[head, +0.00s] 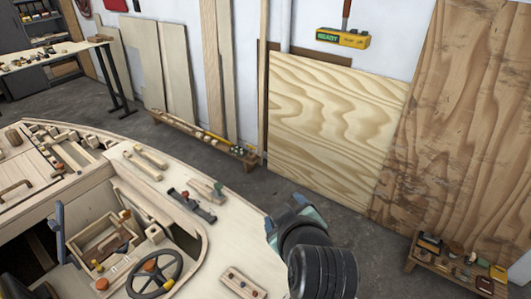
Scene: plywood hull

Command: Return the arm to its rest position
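Part of my own arm (318,262) rises from the bottom edge, right of the middle. A dark ribbed joint is nearest the camera, and a grey and teal link lies beyond it. The arm shows beside the right edge of the plywood hull (240,242). I see no fingertips, so my gripper, and anything it may hold, is out of view or hidden behind the arm.
A hand plane (198,206) and wooden blocks lie on the hull deck near a steering wheel (155,277). Plywood sheets (330,120) lean on the wall. A low shelf (455,265) stands at right. Grey floor (262,182) is open between hull and wall.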

